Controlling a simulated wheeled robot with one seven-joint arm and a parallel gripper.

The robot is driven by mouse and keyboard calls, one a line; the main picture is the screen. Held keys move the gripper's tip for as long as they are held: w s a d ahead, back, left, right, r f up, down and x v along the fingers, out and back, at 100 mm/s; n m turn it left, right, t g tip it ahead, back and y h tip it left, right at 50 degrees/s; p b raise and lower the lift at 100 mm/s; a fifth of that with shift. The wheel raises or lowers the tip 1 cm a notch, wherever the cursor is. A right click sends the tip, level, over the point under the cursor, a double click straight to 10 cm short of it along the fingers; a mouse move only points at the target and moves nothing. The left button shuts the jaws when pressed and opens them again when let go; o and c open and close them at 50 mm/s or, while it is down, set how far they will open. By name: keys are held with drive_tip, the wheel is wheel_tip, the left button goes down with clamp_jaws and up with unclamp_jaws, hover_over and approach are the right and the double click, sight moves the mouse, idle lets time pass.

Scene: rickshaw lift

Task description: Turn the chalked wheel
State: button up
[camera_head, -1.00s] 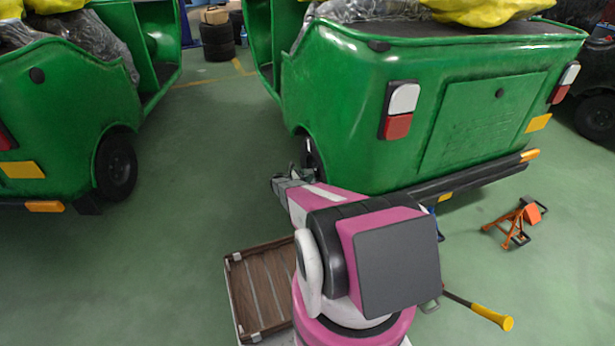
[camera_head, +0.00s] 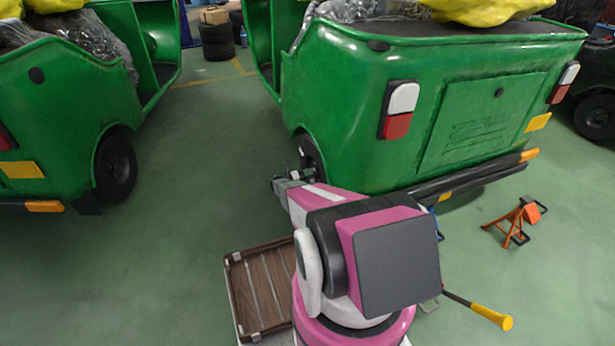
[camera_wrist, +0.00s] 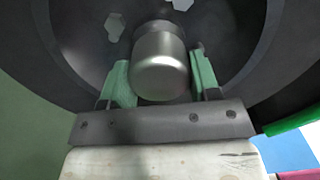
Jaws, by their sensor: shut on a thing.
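The dark rear wheel (camera_head: 309,152) of the right green rickshaw (camera_head: 345,95) shows partly, under the body's left corner. My gripper (camera_head: 306,173) is at this wheel, with my arm reaching to it from below. In the wrist view the wheel's dark disc (camera_wrist: 85,40) fills the background, with light, uneven patches that look like openings. A shiny metal hub cap (camera_wrist: 160,70) stands out from its middle. The green-padded fingers of my gripper (camera_wrist: 161,78) are shut on the hub cap, one on each side. I cannot make out a chalk mark.
A second green rickshaw (camera_head: 60,100) stands at left, with clear floor between the two. A brown slatted tray (camera_head: 258,290) lies left of my base. An orange jack stand (camera_head: 518,217) and a yellow-ended handle (camera_head: 492,317) are at right. Tires (camera_head: 217,42) are stacked behind.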

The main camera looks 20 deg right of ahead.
drive_tip(key=n, duration=0.4)
drive_tip(key=shift+n, duration=0.4)
drive_tip(key=shift+r+n+t, duration=0.1)
drive_tip(key=shift+n+t, duration=0.2)
drive_tip(key=shift+n, duration=1.3)
drive_tip(key=o, duration=1.3)
drive_tip(key=shift+a, duration=0.15)
drive_tip(key=a, duration=0.7)
drive_tip(key=s+a, duration=0.1)
drive_tip(key=a, duration=0.2)
drive_tip(key=shift+a+r, duration=0.1)
drive_tip(key=shift+a, duration=0.2)
